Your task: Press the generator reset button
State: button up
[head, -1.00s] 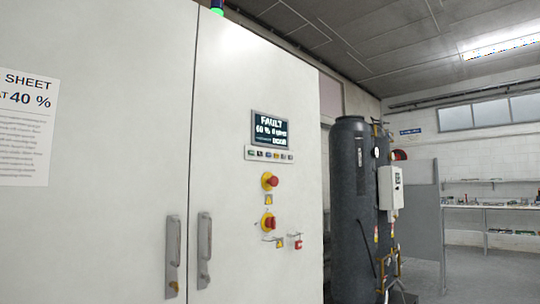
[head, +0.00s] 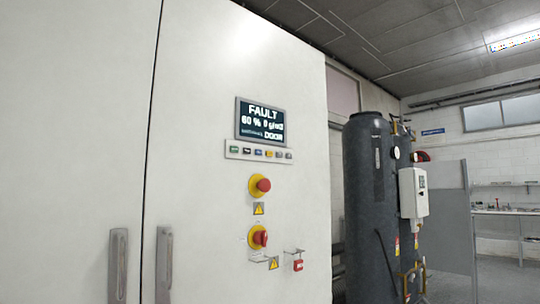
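The generator is a tall white cabinet (head: 205,170) on the left of the head view. Its dark display (head: 260,121) reads FAULT, 60 % and DOOR, with some smaller text unclear. Below the display is a strip (head: 258,152) of several small coloured buttons, too small to read, so I cannot tell which one is reset. Under it is a red mushroom button on a yellow base (head: 262,186), and lower a red rotary switch on yellow (head: 258,238). My gripper is not in view.
Two vertical door handles (head: 164,265) stick out at the lower left. A red padlock or tag (head: 298,265) hangs beside the lower switch. A dark tank (head: 370,210) with a white box (head: 413,192) stands right of the cabinet. A grey partition (head: 446,215) is farther right.

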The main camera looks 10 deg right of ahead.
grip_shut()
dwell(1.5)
